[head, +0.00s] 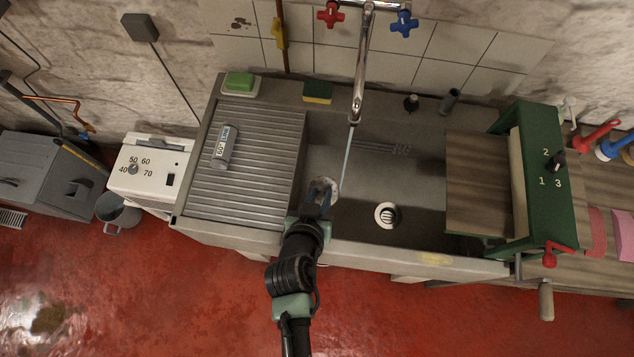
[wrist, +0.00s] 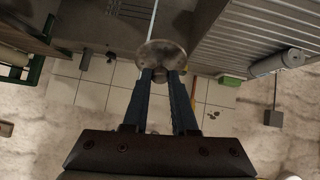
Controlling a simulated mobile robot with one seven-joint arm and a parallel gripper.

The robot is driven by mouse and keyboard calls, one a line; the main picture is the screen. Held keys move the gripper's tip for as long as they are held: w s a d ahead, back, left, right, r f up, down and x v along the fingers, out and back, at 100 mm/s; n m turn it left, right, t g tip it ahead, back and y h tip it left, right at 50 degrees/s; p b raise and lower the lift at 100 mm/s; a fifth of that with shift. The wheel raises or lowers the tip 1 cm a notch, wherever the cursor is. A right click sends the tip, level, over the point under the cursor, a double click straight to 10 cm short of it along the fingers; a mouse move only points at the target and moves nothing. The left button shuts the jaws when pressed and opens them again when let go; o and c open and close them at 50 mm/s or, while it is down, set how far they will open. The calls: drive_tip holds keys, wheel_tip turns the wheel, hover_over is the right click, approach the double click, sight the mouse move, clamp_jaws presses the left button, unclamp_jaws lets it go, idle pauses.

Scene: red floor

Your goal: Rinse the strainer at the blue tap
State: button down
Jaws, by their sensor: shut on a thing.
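The strainer (head: 323,187) is a small pale round piece over the left part of the sink; in the wrist view it is a brownish disc (wrist: 161,52). My gripper (head: 318,203) is shut on its near side, and its two blue fingers (wrist: 161,78) show in the wrist view. The blue tap (head: 404,24) is on the tiled wall, right of the spout (head: 358,105). A thin water stream (head: 347,160) runs from the spout down to the strainer's right edge; I cannot tell how much lands on it.
The sink basin (head: 365,185) has a round drain (head: 387,215). A ribbed drainboard (head: 265,150) with a grey cylinder (head: 225,147) lies left. A green-framed mangle (head: 545,180) stands right. The red tap (head: 331,13), green soap (head: 239,82) and sponge (head: 318,93) are at the back.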

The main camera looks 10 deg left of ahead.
sight(327, 179)
drive_tip(key=w, duration=0.2)
drive_tip(key=w+f, duration=0.1)
drive_tip(key=shift+w+d+b, duration=0.35)
drive_tip(key=w+d+f+b, duration=0.1)
drive_tip(key=w+d+b, duration=0.1)
drive_tip(key=w, duration=0.5)
drive_tip(key=shift+w+f+b, duration=0.25)
drive_tip(key=shift+w+b, duration=0.05)
drive_tip(key=shift+w, duration=0.1)
drive_tip(key=shift+s+d, duration=0.15)
drive_tip(key=shift+d, duration=0.4)
drive_tip(key=shift+a, duration=0.2)
drive_tip(key=shift+a, duration=0.45)
drive_tip(key=shift+d, duration=0.15)
